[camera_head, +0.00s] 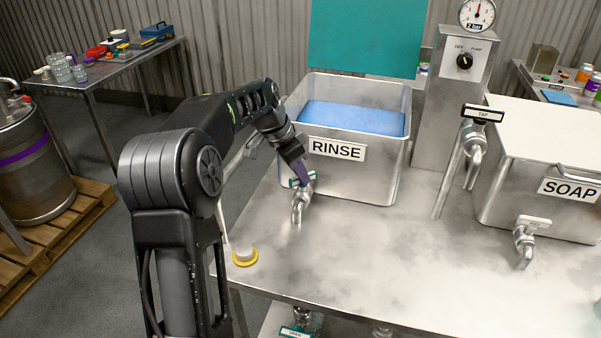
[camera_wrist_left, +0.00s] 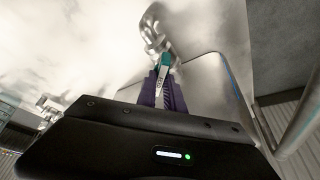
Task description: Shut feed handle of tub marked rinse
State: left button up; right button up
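The steel tub marked RINSE (camera_head: 385,165) stands on the metal bench, with blue liquid inside. Its tap (camera_head: 300,204) is low on the front and has a teal handle (camera_head: 311,176) with a pale label. My left gripper (camera_head: 301,171) reaches down to this handle and partly covers it. In the left wrist view, the purple fingers (camera_wrist_left: 163,82) lie close on both sides of the teal handle (camera_wrist_left: 164,62), apparently shut on it. The tap's metal body (camera_wrist_left: 152,32) shows beyond the fingertips. My right gripper is not in view.
The SOAP tub (camera_head: 510,205) with a white-handled tap (camera_head: 525,240) stands at the right. Between the tubs are a standing tap (camera_head: 474,150) and a pump column (camera_head: 443,115) with dial. A yellow-ringed button (camera_head: 245,257) sits near the bench's left edge. The front bench is clear.

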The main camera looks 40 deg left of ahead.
aim_at(290, 180)
pick_arm(q)
jog(key=o, duration=0.4)
jog(key=v, duration=0.8)
jog(key=shift+w, duration=0.1)
